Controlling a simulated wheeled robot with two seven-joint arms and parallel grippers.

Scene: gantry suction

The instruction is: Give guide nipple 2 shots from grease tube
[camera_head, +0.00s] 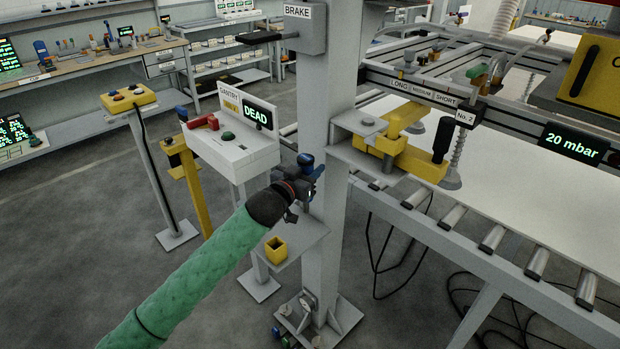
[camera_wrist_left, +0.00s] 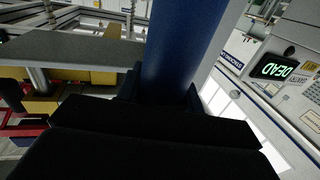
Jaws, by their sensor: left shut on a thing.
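My left gripper (camera_head: 306,184) is beside the grey gantry post, at the end of the green-sleeved arm. It is shut on a blue tube, which I take as the grease tube (camera_head: 305,160); its top shows just above the jaws. In the left wrist view the tube (camera_wrist_left: 183,45) is a large blue cylinder rising from between the dark jaws (camera_wrist_left: 165,95). The guide nipple is too small or hidden to make out, so I cannot tell whether the tube touches it. My right gripper is not in view.
The grey post (camera_head: 325,215) stands right beside the gripper. A small shelf (camera_head: 305,238) below bears an open yellow holder (camera_head: 276,249). A white gantry console (camera_head: 235,150) reading DEAD is behind left. A yellow clamp unit (camera_head: 405,150) and roller table (camera_head: 450,218) are at right.

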